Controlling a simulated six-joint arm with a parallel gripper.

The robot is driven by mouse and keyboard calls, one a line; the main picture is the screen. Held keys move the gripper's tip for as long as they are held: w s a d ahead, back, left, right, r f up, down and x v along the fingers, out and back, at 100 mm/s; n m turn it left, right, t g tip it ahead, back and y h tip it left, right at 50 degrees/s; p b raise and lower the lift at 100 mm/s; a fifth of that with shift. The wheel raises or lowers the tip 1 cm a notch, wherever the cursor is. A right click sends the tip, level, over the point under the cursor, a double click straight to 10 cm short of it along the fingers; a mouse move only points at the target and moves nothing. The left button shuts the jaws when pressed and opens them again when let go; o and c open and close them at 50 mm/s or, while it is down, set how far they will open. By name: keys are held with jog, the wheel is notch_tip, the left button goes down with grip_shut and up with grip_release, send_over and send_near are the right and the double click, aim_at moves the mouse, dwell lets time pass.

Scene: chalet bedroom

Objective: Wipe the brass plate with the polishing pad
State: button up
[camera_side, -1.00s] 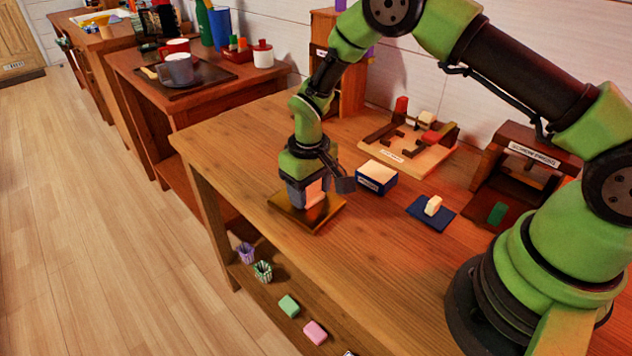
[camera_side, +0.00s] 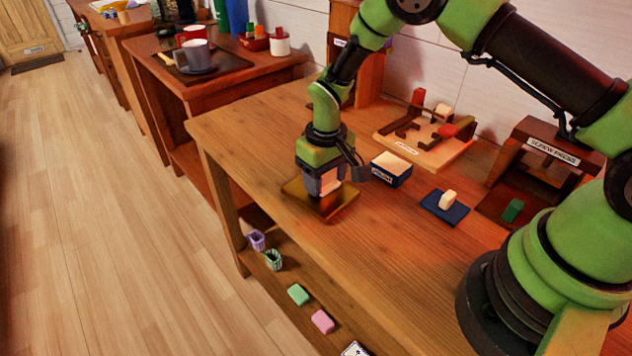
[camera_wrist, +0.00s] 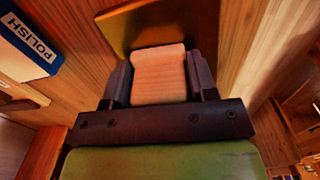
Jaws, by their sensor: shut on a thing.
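The brass plate (camera_side: 343,203) lies flat on the wooden bench near its left front edge. My gripper (camera_side: 322,188) is over the plate, pointing down, with its fingers shut on the polishing pad. The pad (camera_wrist: 158,75) is a pale pinkish block between the dark fingers in the wrist view. The plate (camera_wrist: 190,14) shows behind and beyond the pad there. The pad's lower face is hidden, so I cannot tell for sure whether it touches the plate.
A blue box labelled POLISH (camera_side: 391,170) stands right of the plate. A blue mat (camera_side: 432,208) with a cream block (camera_side: 447,199), a wooden tray (camera_side: 455,158) and a screw press (camera_side: 545,150) are further right. The bench front (camera_side: 370,270) is clear.

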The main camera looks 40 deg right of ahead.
jog(key=shift+w+d, duration=0.1)
jog(key=shift+d, duration=1.15)
jog(key=shift+d+r, duration=0.15)
jog(key=shift+d, duration=0.05)
notch_tip(320, 180, up, 8)
jog(key=shift+a, duration=0.1)
